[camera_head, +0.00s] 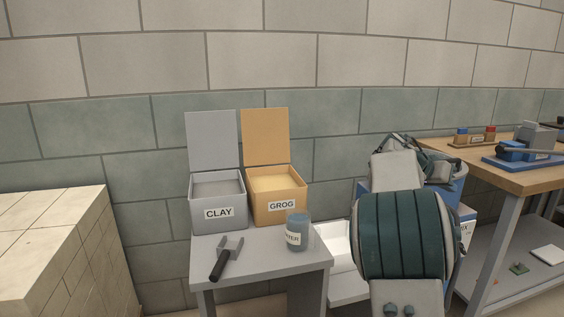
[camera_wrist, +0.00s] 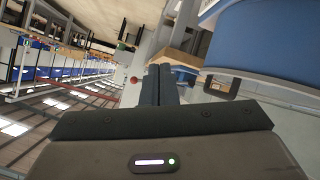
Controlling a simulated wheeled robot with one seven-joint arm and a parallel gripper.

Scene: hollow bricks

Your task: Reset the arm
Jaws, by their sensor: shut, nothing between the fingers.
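My gripper (camera_wrist: 157,82) shows in the wrist view with its two dark fingers pressed together and nothing between them. The wrist view is tilted and looks out over the room, with a blue curved surface (camera_wrist: 265,40) at the upper right. In the head view my arm is folded up at the right of centre, in front of the wall, and my gripper cannot be made out there.
A grey table (camera_head: 262,262) holds a CLAY box (camera_head: 217,213), a GROG box (camera_head: 281,205), both with lids up, a water cup (camera_head: 298,231) and a dark-handled tool (camera_head: 225,259). A tiled block (camera_head: 60,245) stands left. A wood-topped workbench (camera_head: 505,175) stands right.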

